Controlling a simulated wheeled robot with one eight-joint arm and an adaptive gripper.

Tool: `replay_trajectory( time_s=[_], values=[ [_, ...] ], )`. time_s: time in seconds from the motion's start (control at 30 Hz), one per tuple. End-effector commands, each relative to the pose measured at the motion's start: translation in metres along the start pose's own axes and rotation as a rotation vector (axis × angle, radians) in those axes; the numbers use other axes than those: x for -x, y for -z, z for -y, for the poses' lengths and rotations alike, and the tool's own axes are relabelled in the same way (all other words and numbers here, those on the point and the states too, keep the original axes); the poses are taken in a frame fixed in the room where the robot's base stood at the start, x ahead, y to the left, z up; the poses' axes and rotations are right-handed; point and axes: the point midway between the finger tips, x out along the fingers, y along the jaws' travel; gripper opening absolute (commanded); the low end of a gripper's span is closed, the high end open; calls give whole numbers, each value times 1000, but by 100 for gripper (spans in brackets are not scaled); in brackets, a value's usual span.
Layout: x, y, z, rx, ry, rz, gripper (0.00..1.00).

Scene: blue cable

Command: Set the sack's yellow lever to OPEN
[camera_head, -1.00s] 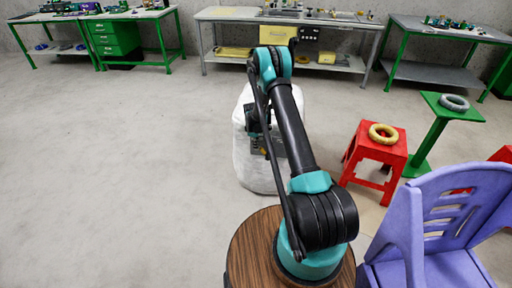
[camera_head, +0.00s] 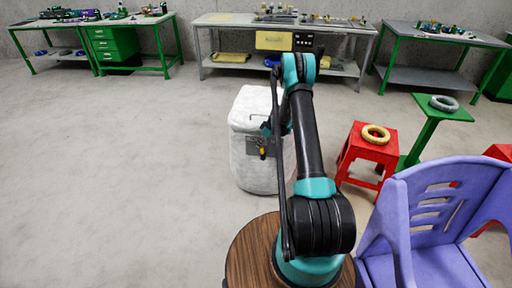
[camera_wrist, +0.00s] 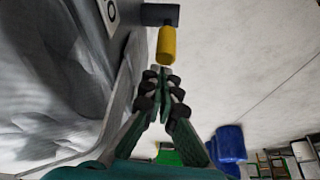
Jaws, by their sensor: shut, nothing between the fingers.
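The white sack (camera_head: 247,178) stands on the floor in the head view, partly behind my arm. A grey plate on its front carries the small yellow lever (camera_head: 262,153). In the wrist view the yellow lever (camera_wrist: 167,45) sticks out from a dark mount, beside the sack's grey-white side (camera_wrist: 45,95). My gripper (camera_wrist: 163,72) is shut and empty, its fingertips very close to the lever's free end. I cannot tell whether they touch it. In the head view the fingertips are not clear behind the arm. The lever's setting cannot be read.
A red stool (camera_head: 368,152) with a gold ring and a green stand (camera_head: 440,108) with a grey ring are right of the sack. A purple chair (camera_head: 435,215) is near at the right. Workbenches line the back wall. The floor at the left is clear.

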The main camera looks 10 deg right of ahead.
Motion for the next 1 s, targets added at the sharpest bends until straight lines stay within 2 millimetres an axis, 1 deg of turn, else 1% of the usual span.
replay_trajectory(
  time_s=[0.03,0.27,0.4,0.7,1.0],
  values=[
    [3,-7,-2,-7,6,-43,0],
    [13,-26,-6,-20,45,-257,0],
    [17,-35,-8,-18,47,-257,0],
    [21,-57,-12,-17,47,-254,0],
    [20,-71,-14,-17,46,-250,0]
  ],
)
